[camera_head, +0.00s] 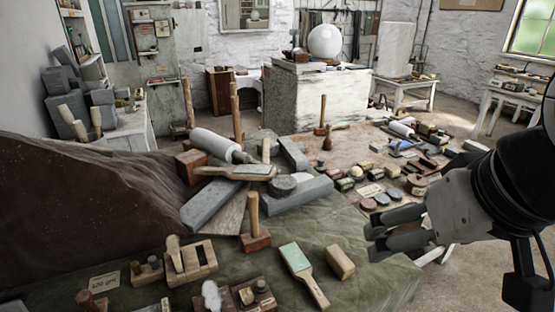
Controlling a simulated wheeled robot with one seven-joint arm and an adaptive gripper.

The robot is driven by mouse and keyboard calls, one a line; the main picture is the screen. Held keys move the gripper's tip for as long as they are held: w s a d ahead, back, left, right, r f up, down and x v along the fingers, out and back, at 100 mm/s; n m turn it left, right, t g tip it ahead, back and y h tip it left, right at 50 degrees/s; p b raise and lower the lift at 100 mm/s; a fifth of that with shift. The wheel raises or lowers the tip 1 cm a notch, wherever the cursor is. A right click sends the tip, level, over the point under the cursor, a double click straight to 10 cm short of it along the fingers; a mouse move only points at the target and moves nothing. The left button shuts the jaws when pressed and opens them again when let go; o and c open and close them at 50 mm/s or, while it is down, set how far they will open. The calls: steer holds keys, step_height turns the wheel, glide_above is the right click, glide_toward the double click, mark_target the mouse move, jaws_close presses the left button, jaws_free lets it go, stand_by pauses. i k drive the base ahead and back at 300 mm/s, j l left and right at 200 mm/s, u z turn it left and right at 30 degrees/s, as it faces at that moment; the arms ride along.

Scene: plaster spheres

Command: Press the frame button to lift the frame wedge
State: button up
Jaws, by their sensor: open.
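My gripper (373,239) reaches in from the right, with its two dark grey fingers pointing left and spread apart. Nothing shows between the fingers. It is above the right front edge of the green-covered bench (345,235). A small pale wooden frame (203,262) stands on the bench at the front left, well to the left of my gripper. A rounded wooden piece (175,253) stands upright at its left part; I cannot tell if this is the frame wedge. I cannot make out the frame button for certain.
A green-faced wooden paddle (300,265) and a wooden block (340,262) lie between the frame and my gripper. A wooden mallet (255,230) stands behind them. Grey stone blocks (300,203) are piled at the bench's middle. Several small blocks crowd the table (295,145) behind.

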mark_target(260, 284)
steer(key=l+u, duration=0.15)
steer(key=u, duration=0.6)
